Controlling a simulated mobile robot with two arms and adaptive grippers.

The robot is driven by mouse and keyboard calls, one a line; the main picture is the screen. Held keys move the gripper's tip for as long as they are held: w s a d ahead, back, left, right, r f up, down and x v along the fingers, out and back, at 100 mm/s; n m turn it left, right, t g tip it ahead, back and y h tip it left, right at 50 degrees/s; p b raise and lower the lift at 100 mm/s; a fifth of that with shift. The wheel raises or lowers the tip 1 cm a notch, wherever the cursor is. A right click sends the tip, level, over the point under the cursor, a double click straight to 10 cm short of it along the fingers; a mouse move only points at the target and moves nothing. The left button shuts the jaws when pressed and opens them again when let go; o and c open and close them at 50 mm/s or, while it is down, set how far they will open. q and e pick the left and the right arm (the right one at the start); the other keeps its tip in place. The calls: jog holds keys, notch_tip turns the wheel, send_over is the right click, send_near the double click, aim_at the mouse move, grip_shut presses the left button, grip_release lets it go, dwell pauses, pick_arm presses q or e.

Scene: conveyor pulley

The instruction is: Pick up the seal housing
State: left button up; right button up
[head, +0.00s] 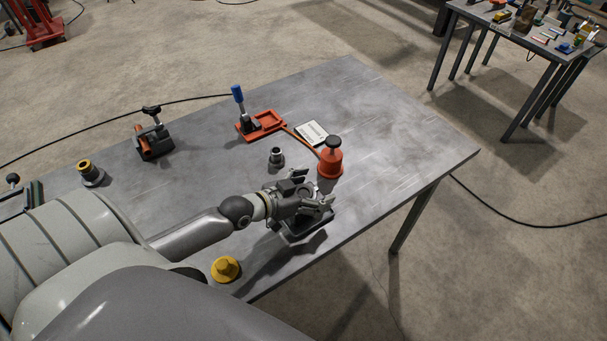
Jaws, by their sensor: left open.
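My left gripper (322,201) is open over the right part of the grey metal table, its fingers pointing right. A dark block (309,228) lies under it, partly hidden by the fingers. A light grey part shows between the fingers, but I cannot tell whether they touch it. I cannot tell for sure which part is the seal housing. A small grey-black stepped cylinder (276,158) stands behind the gripper. A grey flanged part with a yellow ring (88,172) stands at the left. A yellow flanged piece (226,269) stands near the front edge. My right gripper is not in view.
A red-orange pot with a black knob (330,163) stands close behind the gripper. Farther back are a red fixture with a blue handle (261,126), a white-faced device (311,134) and a black clamp (154,140). The table's right end (420,150) is clear.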

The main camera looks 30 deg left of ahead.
pick_arm(q)
jog(key=shift+w, duration=0.1)
grip_shut()
jog(key=shift+w+r, duration=0.2)
jog(key=shift+r, duration=0.05)
dwell(0.5)
